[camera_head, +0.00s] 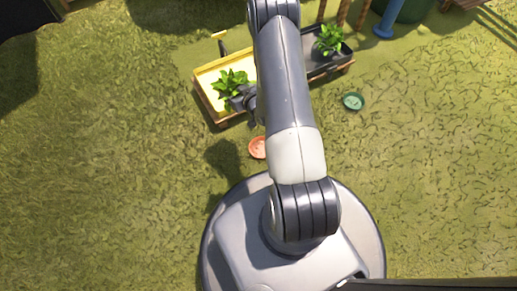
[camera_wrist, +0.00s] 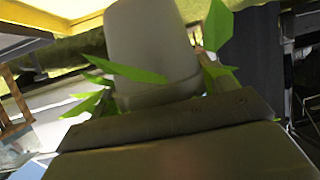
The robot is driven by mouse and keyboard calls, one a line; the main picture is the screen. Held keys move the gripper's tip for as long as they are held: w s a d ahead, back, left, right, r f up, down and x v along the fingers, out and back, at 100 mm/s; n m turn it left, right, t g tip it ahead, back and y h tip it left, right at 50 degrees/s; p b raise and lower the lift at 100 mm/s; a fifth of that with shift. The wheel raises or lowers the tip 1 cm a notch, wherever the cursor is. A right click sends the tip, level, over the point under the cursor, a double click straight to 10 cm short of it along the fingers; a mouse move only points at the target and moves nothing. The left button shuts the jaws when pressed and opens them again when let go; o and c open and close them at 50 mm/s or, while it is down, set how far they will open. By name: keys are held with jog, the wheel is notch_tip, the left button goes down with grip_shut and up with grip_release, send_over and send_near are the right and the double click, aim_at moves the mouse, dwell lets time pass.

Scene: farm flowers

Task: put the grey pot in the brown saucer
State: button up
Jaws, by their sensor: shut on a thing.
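The grey pot (camera_wrist: 150,45) fills the upper middle of the wrist view, pale grey, with green leaves around it. My gripper (camera_wrist: 165,118) is shut on it. In the head view my gripper (camera_head: 242,100) is over the front of the yellow tray, beside a leafy green plant (camera_head: 230,80); the pot itself is hidden there by leaves and my arm. The brown saucer (camera_head: 257,148) lies on the grass near my base, orange-brown, partly covered by my arm. It is below and slightly right of my gripper in the picture and looks empty.
The yellow tray (camera_head: 204,77) stands in a wooden frame. A dark tray (camera_head: 345,57) to its right holds another green plant (camera_head: 329,39). A green saucer (camera_head: 353,101) lies on the grass at right. A blue post (camera_head: 388,20) stands behind. Grass at left is clear.

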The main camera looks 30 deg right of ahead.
jog(key=s+d+f+n+y, duration=0.1)
jog(key=s+d+f, duration=0.3)
jog(key=f, duration=0.6)
jog(key=n+y+b, duration=0.1)
jog(key=y, duration=0.1)
send_over(260, 148)
notch_tip(260, 148, down, 7)
notch_tip(260, 148, down, 10)
jog(key=b, duration=0.5)
jog(key=shift+s+f, duration=0.1)
jog(key=o, duration=1.2)
